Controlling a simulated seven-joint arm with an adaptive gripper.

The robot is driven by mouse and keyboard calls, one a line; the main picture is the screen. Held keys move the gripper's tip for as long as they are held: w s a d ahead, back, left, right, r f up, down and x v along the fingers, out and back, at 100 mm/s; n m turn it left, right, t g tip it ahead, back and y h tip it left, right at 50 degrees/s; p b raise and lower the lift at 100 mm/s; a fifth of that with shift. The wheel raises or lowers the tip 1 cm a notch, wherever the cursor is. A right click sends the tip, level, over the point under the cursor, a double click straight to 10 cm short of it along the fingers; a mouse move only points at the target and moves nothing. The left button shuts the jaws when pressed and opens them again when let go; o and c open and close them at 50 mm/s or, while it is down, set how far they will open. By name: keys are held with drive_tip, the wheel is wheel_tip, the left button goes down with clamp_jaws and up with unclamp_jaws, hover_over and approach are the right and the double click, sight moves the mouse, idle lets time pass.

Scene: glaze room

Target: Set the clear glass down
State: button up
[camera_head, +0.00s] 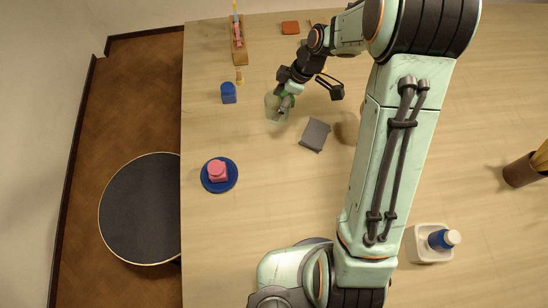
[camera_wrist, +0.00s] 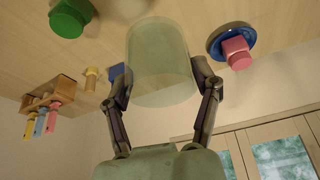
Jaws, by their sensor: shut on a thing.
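The clear glass (camera_head: 273,107) is a pale greenish see-through cylinder near the upper middle of the table (camera_head: 265,220) in the head view. My gripper (camera_head: 283,103) is shut on it. In the wrist view the glass (camera_wrist: 161,60) fills the space between the two fingers of my gripper (camera_wrist: 160,84), one finger touching each side. I cannot tell whether the glass touches the table or hangs just above it.
A blue block (camera_head: 228,93) stands left of the glass. A grey block (camera_head: 314,135) lies to its lower right. A blue plate (camera_head: 206,181) holds a pink piece (camera_head: 217,170). A wooden rack (camera_head: 239,54) stands at the back. Bare table lies between glass and plate.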

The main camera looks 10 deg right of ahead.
drive_tip(key=s+a+f+n+g, duration=0.2)
drive_tip(key=s+n, duration=0.4)
drive_tip(key=s, duration=0.2)
drive_tip(key=shift+m, duration=0.3)
wheel_tip(320, 180, down, 8)
drive_tip(key=shift+r, duration=0.1)
drive_tip(key=o, duration=1.2)
drive_tip(key=shift+o, duration=0.2)
